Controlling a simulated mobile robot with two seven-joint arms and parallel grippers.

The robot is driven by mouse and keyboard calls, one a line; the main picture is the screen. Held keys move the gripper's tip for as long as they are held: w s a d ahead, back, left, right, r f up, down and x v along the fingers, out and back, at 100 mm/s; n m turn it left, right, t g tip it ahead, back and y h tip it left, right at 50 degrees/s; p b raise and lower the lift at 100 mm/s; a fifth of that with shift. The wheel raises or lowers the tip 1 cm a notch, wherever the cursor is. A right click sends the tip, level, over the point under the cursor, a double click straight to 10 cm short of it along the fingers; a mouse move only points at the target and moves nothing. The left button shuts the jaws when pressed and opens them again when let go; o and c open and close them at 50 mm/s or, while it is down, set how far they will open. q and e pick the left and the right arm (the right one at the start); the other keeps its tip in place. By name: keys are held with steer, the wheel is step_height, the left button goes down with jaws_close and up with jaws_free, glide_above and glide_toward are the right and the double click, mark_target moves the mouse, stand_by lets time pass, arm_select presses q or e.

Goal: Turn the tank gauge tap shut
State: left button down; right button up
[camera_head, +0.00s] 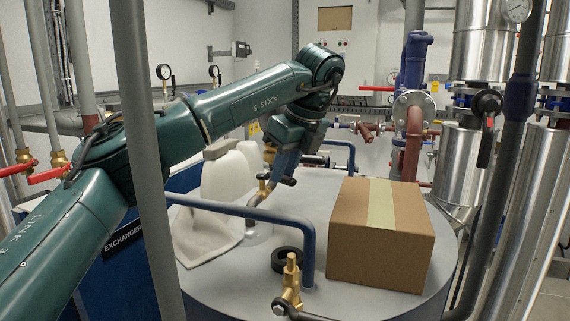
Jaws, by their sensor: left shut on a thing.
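A brass tap (263,190) stands on the grey tank (330,187), at the back of its top. My left arm reaches over from the left, and my left gripper (285,177) points down beside this tap. It is shut at what looks like the tap's dark handle; the fingers and most of the handle are hard to make out. Another brass tap (291,281) with a dark handle stands at the tank's front edge, apart from the gripper. I cannot tell from the picture how far either tap is turned. My right gripper is not in view.
A cardboard box (380,240) sits on the tank's right side. A blue rail (250,212) crosses in front of the tap. A grey post (150,160) stands in front of my arm.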

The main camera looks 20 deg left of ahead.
arm_select(q)
steer(key=shift+w+r+n, duration=0.1)
steer(key=shift+w+n, duration=0.05)
steer(key=shift+n, duration=0.15)
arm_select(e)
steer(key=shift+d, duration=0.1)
arm_select(q)
steer(key=c, duration=1.3)
jaws_free()
